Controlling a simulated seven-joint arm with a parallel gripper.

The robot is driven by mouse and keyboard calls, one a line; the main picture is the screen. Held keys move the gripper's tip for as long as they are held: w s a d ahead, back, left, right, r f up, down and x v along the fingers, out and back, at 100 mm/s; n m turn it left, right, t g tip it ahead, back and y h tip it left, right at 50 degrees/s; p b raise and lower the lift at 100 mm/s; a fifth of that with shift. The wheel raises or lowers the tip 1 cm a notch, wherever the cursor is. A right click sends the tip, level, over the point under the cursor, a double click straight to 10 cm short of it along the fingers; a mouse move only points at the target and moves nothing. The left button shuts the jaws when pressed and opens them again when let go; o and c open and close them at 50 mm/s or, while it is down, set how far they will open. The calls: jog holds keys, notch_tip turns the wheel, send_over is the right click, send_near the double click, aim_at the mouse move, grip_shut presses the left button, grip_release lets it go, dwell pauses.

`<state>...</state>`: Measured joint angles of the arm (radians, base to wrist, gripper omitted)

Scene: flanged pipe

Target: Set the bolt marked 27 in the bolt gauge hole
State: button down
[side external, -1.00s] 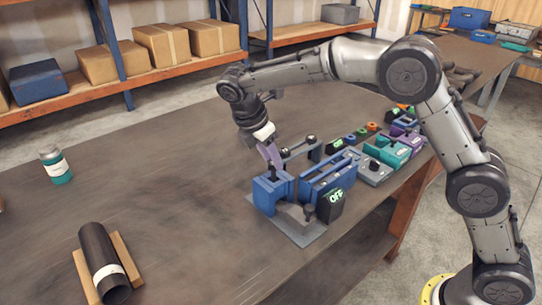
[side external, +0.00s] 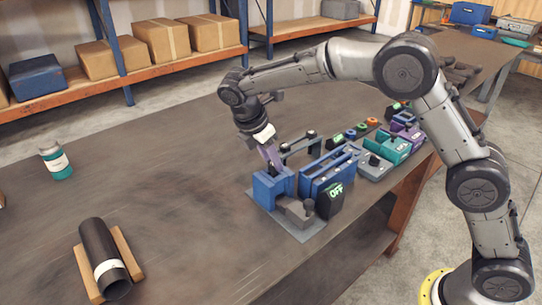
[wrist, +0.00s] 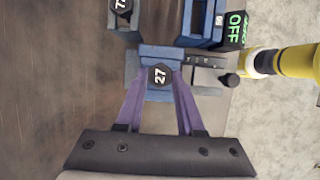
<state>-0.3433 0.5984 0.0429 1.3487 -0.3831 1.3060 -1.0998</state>
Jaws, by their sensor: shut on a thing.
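My gripper (wrist: 160,82) has two purple fingers, which are closed on a dark hexagonal bolt head marked 27 (wrist: 160,76). In the side view my gripper (side external: 273,160) is directly over a blue block fixture (side external: 268,190) at the front of the bench. The bolt head appears over this blue block (wrist: 158,52) in the wrist view. The bolt's shank and any hole below it are hidden, so I cannot tell whether it is in a hole or above one. I cannot tell for sure which part is the bolt gauge.
A second numbered bolt (wrist: 122,5) stands close by, its number cut off. A black box reading OFF (side external: 335,198) stands right of the fixture. Teal fixtures (side external: 388,146) stand farther back. A dark pipe (side external: 103,255) lies in a wooden cradle.

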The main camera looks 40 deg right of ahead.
jog(key=shift+f, duration=0.65)
dwell(0.3)
jog(key=shift+c, duration=0.2)
grip_release()
dwell(0.4)
jog(key=shift+r, duration=3.55)
